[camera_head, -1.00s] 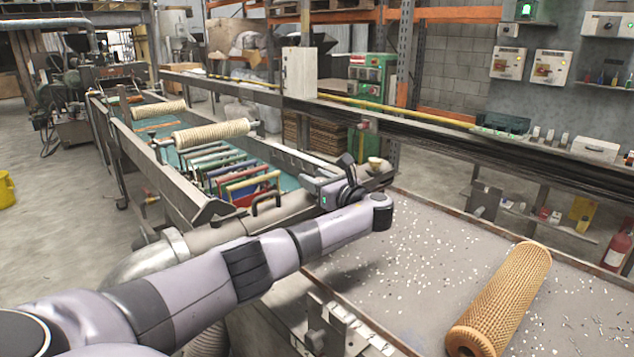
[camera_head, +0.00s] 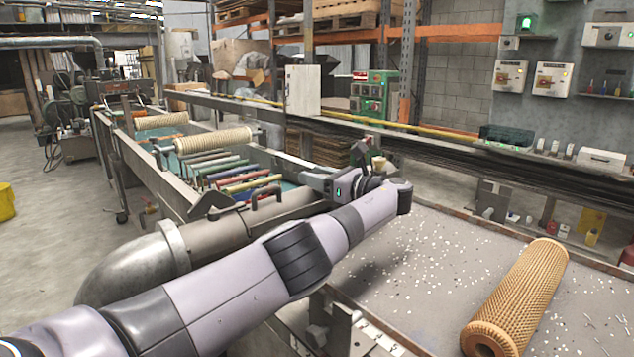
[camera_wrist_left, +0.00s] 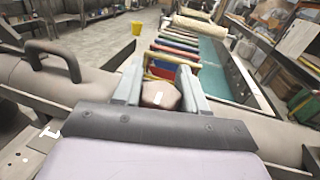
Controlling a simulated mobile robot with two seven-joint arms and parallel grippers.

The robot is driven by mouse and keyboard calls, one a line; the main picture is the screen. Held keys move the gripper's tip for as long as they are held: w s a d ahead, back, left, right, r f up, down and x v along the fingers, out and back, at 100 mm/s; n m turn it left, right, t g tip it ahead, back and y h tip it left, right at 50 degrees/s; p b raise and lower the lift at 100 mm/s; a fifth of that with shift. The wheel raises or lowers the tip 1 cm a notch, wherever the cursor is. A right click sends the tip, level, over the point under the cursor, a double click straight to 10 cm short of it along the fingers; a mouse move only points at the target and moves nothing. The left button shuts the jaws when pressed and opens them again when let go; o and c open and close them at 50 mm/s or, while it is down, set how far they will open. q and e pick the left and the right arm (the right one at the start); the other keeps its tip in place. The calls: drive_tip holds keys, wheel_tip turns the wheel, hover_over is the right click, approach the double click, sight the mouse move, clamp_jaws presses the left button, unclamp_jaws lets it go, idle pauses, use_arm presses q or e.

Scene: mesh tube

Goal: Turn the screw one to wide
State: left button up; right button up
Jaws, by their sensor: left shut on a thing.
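My left gripper (camera_head: 314,180) is at the right end of the grey pipe, beside the near end of the long trough. In the left wrist view its two grey fingers (camera_wrist_left: 160,78) stand on either side of a rounded pinkish-brown piece (camera_wrist_left: 161,95) with a small white mark. The fingers are shut on this piece. I cannot tell for certain whether it is the screw. In the head view the gripper and wrist hide it. A small beige cap (camera_head: 379,164) shows just behind the wrist. My right gripper is not in view.
A tan mesh tube (camera_head: 522,294) lies on the speckled grey table (camera_head: 440,262) at right. Coloured slats and pale rollers (camera_head: 213,140) lie along the trough. A long rail passes behind.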

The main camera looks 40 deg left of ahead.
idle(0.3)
use_arm(q)
drive_tip(key=o, duration=1)
drive_tip(key=shift+d, duration=0.15)
drive_tip(key=d, duration=0.2)
drive_tip(key=d+b, duration=0.1)
drive_tip(key=d, duration=0.1)
drive_tip(key=w+d, duration=0.1)
drive_tip(key=d, duration=0.2)
drive_tip(key=shift+b, duration=0.3)
drive_tip(key=shift+a, duration=0.1)
